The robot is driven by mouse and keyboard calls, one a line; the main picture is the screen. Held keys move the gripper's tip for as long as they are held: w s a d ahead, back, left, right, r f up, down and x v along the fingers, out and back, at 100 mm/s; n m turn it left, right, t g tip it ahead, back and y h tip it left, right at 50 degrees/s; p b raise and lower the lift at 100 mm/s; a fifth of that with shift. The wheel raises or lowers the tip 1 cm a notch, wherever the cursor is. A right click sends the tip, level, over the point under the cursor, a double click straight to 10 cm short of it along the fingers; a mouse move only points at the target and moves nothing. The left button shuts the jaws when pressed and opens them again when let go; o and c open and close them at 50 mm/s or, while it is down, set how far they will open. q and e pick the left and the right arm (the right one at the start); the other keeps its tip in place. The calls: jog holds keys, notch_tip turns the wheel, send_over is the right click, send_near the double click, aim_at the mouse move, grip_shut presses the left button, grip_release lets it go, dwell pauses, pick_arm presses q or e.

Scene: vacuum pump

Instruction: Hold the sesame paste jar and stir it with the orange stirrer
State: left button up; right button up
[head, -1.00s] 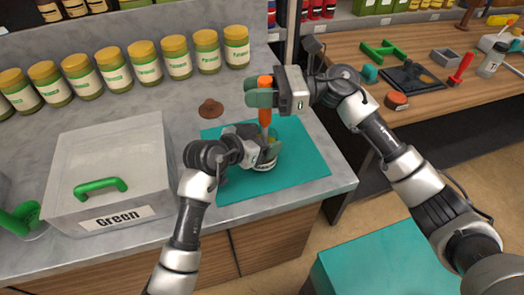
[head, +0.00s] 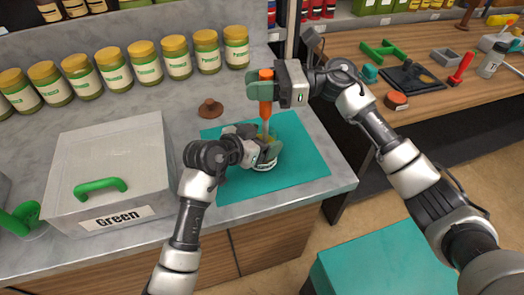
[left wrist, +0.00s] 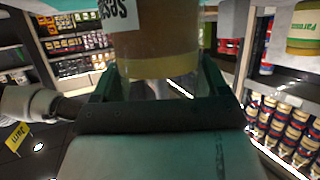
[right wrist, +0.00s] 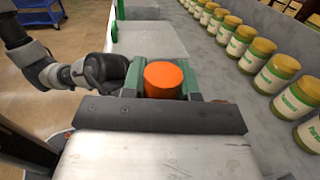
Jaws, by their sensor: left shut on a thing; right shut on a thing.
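The sesame paste jar (head: 264,164) stands on the teal mat (head: 305,165), mostly hidden by my left gripper (head: 262,150). My left gripper is shut around the jar; in the left wrist view the jar (left wrist: 155,45) shows between the fingers with part of its label. The orange stirrer (head: 265,92) is upright above the jar, its thin shaft reaching down into the jar's mouth. My right gripper (head: 264,86) is shut on the stirrer's orange handle, whose round top (right wrist: 165,80) shows between the fingers in the right wrist view. The shaft's lower end is hidden.
A grey bin (head: 140,160) labelled Green, with a green handle, stands left on the counter. A row of yellow-lidded jars (head: 146,65) lines the back. A brown lid (head: 211,108) lies behind the mat. A wooden table (head: 350,45) with tools stands at right.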

jog(key=shift+w+a, duration=0.3)
jog(key=shift+a, duration=0.35)
jog(key=shift+s, duration=0.1)
jog(key=shift+s+a, duration=0.4)
jog(key=shift+s, duration=0.45)
jog(key=shift+s+d, duration=0.25)
jog(key=shift+d, duration=0.25)
jog(key=shift+s+d, duration=0.2)
jog(key=shift+d, duration=0.25)
jog(key=shift+w, duration=0.1)
